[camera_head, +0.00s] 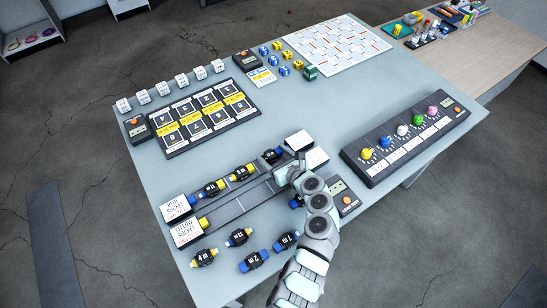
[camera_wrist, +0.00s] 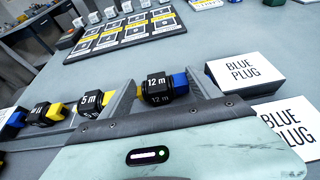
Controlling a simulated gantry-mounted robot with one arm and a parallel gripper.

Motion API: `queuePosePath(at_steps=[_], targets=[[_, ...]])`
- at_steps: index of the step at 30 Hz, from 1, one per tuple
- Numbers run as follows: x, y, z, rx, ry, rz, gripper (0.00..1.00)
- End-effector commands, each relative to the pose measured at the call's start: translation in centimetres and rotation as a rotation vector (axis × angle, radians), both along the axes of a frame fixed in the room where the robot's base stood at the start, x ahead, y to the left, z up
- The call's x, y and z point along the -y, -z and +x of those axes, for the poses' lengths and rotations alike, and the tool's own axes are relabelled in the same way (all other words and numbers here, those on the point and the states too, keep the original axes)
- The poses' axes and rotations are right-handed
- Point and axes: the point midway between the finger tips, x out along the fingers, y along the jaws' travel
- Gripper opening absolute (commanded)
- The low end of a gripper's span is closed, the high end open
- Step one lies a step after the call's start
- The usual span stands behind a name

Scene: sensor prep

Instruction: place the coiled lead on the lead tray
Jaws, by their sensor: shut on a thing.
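The lead tray (camera_head: 250,201) is a long grey rack with two channels on the table. Its far row carries an 11 m lead (camera_wrist: 38,116), a 5 m lead (camera_wrist: 90,103) and, at the right end, the 12 m coiled lead (camera_wrist: 156,84). Each is a black coil with coloured ends. My gripper (camera_wrist: 163,95) is shut on the 12 m lead, one finger on each side, with its blue end to the right. The lead is at tray level in line with the others; whether it touches the tray floor is hidden. In the head view my arm covers part of the tray's right end.
Blue and yellow socket signs (camera_head: 187,232) stand at the tray's left end, blue plug signs (camera_wrist: 240,72) at its right. Several loose coiled leads (camera_head: 253,261) lie along the near edge. A numbered black board (camera_head: 206,116) lies behind, and a knob panel (camera_head: 405,146) to the right.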

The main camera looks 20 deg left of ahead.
Motion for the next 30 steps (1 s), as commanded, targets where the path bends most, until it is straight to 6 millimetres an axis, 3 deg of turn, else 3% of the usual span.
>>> queuePosePath(at_steps=[11, 12, 20, 30], targets=[[-0.05, 0.63, -0.05, -0.001, -0.001, 0.001, 0.23], [-0.07, 0.68, -0.07, -0.002, -0.001, 0.000, 0.74], [-0.05, 0.63, -0.07, -0.001, -0.002, 0.000, 0.94], [0.19, 0.11, -0.12, 0.000, 0.000, 0.000, 0.94]])
